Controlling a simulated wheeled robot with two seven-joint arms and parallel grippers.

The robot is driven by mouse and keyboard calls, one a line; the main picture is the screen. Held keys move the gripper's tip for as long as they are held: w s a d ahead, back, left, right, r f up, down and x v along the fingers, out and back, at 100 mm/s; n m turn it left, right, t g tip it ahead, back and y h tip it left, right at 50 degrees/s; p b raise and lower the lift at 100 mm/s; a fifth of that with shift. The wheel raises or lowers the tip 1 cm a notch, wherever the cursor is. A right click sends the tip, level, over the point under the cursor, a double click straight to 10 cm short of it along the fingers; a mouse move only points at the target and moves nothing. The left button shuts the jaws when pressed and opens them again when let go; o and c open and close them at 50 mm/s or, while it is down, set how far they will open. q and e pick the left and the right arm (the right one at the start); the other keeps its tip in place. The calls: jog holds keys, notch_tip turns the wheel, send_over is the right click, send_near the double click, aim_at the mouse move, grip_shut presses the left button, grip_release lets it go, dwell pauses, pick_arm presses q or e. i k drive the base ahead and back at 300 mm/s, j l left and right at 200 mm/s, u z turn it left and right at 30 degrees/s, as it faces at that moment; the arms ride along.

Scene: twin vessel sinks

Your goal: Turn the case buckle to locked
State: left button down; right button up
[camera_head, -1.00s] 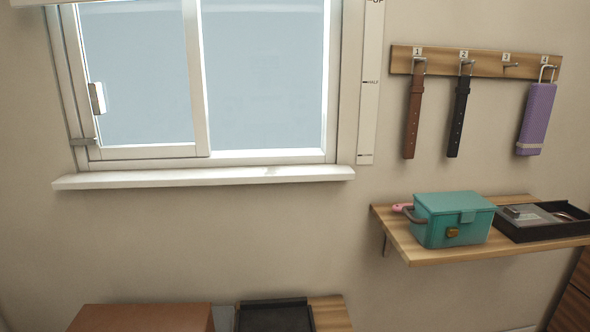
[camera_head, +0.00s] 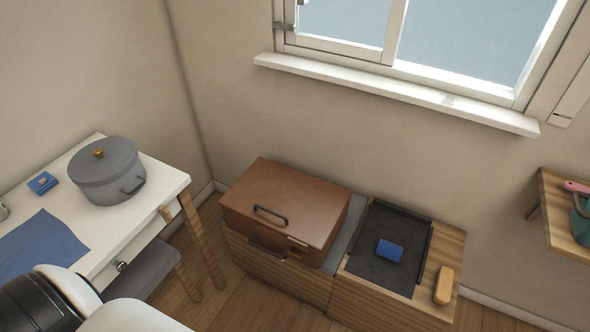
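A brown case (camera_head: 298,192) with a closed lid sits on a low wooden bench (camera_head: 262,272) below the window. Neither of my grippers is in view. Only a white and black part, probably of my own body, shows at the lower left.
A dark tray (camera_head: 385,262) with a blue block (camera_head: 389,250) lies right of the case, beside an orange-tan block (camera_head: 444,285). A white table (camera_head: 140,221) with a grey pot (camera_head: 106,172) stands left. A wall shelf (camera_head: 553,215) with a teal box (camera_head: 581,222) is right.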

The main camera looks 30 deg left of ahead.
aim_at(296, 253)
jog(key=u, duration=0.9)
